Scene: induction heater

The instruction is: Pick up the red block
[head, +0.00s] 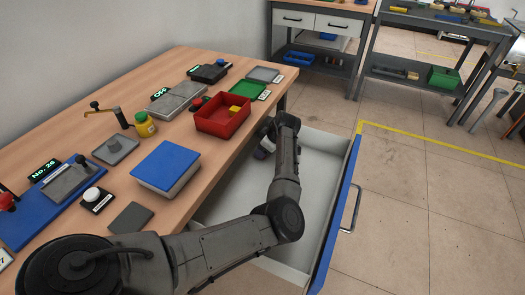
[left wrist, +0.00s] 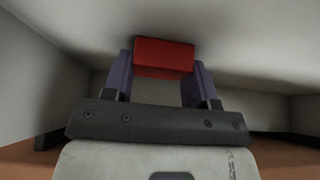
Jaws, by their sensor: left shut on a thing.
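The red block (left wrist: 165,57) shows in the left wrist view between the two purple fingers of my left gripper (left wrist: 160,72), which is shut on it. In the head view my left gripper (head: 264,149) is low inside the open white drawer (head: 322,170), near its table side. My own arm covers much of the gripper there, and I cannot make out the block in that view. My right gripper is not in view.
The drawer's blue front (head: 338,215) and side walls surround the gripper. The wooden table (head: 218,165) edge lies just left. On it stand a red bin (head: 212,128) holding a yellow block (head: 234,110), and a blue-topped box (head: 166,164).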

